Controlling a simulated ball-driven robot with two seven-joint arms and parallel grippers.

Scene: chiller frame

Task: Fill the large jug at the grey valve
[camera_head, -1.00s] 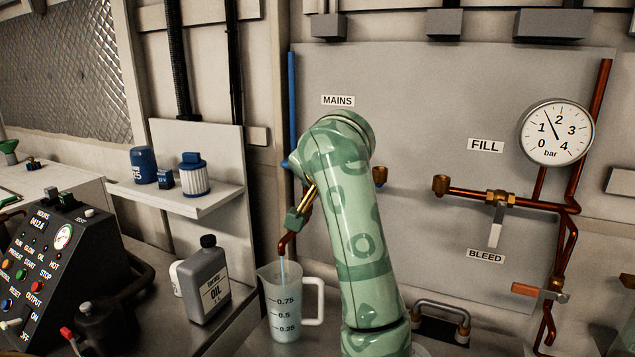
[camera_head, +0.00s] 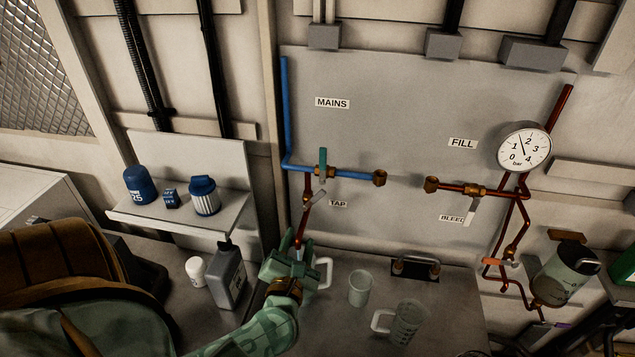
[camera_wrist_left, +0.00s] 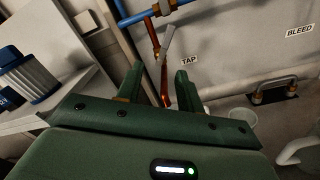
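The tap's grey lever (camera_head: 315,200) sticks out right of the copper pipe above the TAP label; it also shows in the wrist view (camera_wrist_left: 167,40). A clear jug stands under the spout, mostly hidden by my left gripper; its pale handle (camera_head: 326,270) shows. Another clear jug (camera_head: 407,326) with markings and a handle on its left stands front right. My left gripper (camera_head: 294,246) is just below the tap, before the jug. In the wrist view its fingers (camera_wrist_left: 158,88) are apart, with the copper pipe visible between them. My right gripper is not in view.
A clear cup (camera_head: 360,289) stands between the jugs. A grey oil bottle (camera_head: 228,275) and a white tub (camera_head: 196,270) stand left of my gripper. A shelf (camera_head: 170,218) holds blue filters. A blue mains pipe (camera_head: 350,174) has a green lever (camera_head: 322,160).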

